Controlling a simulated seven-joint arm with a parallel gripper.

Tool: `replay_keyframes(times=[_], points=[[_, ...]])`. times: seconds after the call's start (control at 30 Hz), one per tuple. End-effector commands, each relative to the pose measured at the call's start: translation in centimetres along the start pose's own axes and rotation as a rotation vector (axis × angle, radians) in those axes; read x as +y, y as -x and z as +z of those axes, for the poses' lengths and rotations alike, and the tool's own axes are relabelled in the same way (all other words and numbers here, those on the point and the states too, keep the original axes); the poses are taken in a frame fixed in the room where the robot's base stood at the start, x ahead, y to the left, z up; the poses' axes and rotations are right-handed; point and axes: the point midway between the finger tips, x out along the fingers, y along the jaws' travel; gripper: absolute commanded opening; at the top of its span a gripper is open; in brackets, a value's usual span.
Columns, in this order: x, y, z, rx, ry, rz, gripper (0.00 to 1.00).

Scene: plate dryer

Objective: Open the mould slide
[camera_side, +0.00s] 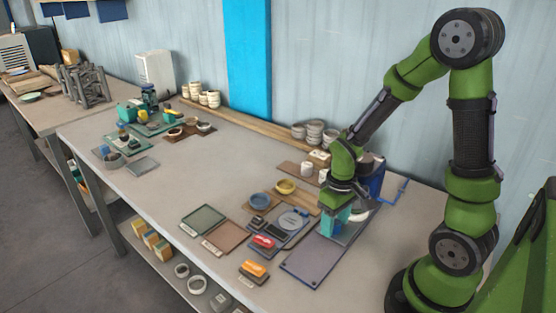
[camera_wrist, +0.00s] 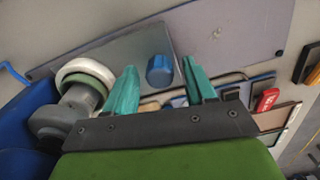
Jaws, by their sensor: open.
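In the wrist view a short blue knob (camera_wrist: 160,70) stands on a flat grey metal plate (camera_wrist: 122,50), which looks like the mould slide. My gripper (camera_wrist: 159,64) is open, with its two teal fingers on either side of the knob. I see gaps beside the knob and cannot tell how deep the fingertips reach around it. In the side view my gripper (camera_side: 335,222) points down at the grey plate (camera_side: 352,232), beside the blue machine body (camera_side: 374,184). There the fingers and wrist hide the knob.
A purple-grey base plate (camera_side: 313,260) extends toward the front edge. A white-rimmed round part (camera_wrist: 86,76) is left of the fingers. A red-handled item (camera_side: 263,242) and an orange block (camera_side: 254,268) lie left of the base plate. Bowls (camera_side: 285,186) stand behind. The mid-table is mostly clear.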

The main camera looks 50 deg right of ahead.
Motion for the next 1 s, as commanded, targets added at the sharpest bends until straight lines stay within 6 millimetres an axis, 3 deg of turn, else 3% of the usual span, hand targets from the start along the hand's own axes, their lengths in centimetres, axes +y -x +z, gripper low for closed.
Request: replay_keyframes(times=[0.37, 0.73, 1.0], points=[[-0.02, -0.65, 0.0, 0.001, 0.0, 0.0, 0.55], [-0.02, -0.62, -0.01, 0.001, 0.001, 0.0, 0.0], [-0.29, -0.6, 0.0, 0.001, 0.003, 0.0, 0.0]])
